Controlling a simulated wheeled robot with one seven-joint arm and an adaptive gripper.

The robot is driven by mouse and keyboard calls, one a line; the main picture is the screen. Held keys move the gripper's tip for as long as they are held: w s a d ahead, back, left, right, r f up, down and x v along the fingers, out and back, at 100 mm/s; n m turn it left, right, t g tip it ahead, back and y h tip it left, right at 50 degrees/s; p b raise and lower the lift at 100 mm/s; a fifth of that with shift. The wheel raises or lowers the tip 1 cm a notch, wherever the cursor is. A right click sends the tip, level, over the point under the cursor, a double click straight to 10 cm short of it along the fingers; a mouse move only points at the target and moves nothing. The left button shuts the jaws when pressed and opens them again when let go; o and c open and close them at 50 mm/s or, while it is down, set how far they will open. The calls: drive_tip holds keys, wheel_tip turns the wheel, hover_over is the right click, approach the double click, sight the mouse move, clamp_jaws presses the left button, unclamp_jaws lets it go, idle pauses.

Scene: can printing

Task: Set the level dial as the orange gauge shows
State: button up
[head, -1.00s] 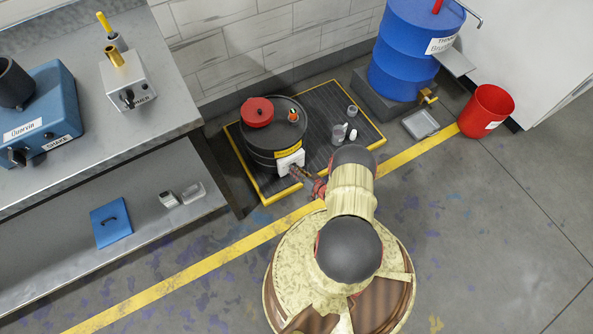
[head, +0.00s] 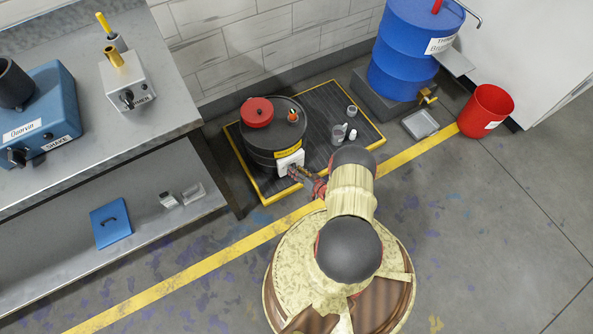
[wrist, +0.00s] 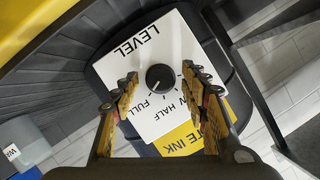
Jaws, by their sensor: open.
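The level dial (wrist: 160,78) is a round black knob on a white plate marked LEVEL, FULL and HALF, with a third label partly covered by a finger. Its small light mark points towards the FULL side, at lower left in the wrist view. The plate (head: 290,161) is on the front of a black drum (head: 262,145). My gripper (wrist: 158,76) is open, its fingers on either side of the dial with gaps showing; it also shows in the head view (head: 298,174). A small orange piece (head: 293,117), perhaps the gauge, sits on the drum's top; its reading is too small to tell.
The drum stands on a yellow-edged dark mat (head: 362,113) with small cups and a white bottle. A red lid (head: 258,111) is on the drum. A workbench (head: 190,115) is at left. A blue drum (head: 405,50) and red bucket (head: 487,110) are at right.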

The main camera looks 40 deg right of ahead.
drive_tip(key=shift+s, duration=0.1)
drive_tip(key=v, duration=1.2)
